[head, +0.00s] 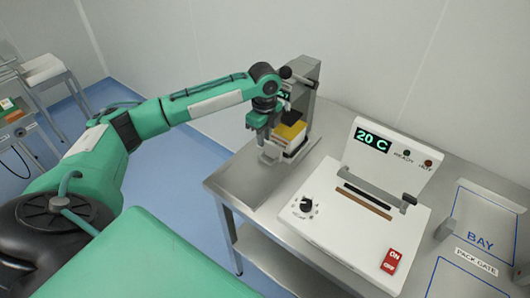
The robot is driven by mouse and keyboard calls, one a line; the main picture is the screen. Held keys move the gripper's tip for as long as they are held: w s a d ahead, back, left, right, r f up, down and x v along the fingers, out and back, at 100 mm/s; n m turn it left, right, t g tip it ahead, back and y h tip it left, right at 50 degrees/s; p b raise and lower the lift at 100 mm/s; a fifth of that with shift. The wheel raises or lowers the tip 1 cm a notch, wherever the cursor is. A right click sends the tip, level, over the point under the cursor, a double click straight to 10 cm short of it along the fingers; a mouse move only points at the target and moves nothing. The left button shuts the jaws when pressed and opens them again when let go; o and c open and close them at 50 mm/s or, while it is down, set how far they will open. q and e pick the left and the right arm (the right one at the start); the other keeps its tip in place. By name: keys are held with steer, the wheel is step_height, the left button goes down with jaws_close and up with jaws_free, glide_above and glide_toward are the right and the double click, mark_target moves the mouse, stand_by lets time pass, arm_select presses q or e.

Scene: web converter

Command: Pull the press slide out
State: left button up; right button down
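The press (305,92) stands at the back left corner of the steel table, with a black-knobbed lever at its top. A yellow block (291,131) sits in its lower part, above a pale base. A grey metal piece (270,154), which looks like the front of the press slide, sticks out at the front left of the base. My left gripper (259,127) points down, just above and left of this piece, apart from it as far as I can see. Its fingertips are small, and I cannot tell how far apart they are. My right gripper is out of view.
A white sealer unit (345,235) with a "20 C" display, a dial and a red switch stands right of the press. The steel table (231,180) is bare in front of the press. A bay marked in blue (480,240) lies far right.

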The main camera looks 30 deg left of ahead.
arm_select(q)
step_height(320, 180, down, 9)
steer(key=shift+r+p, duration=0.2)
steer(key=shift+p, duration=0.6)
jaws_close()
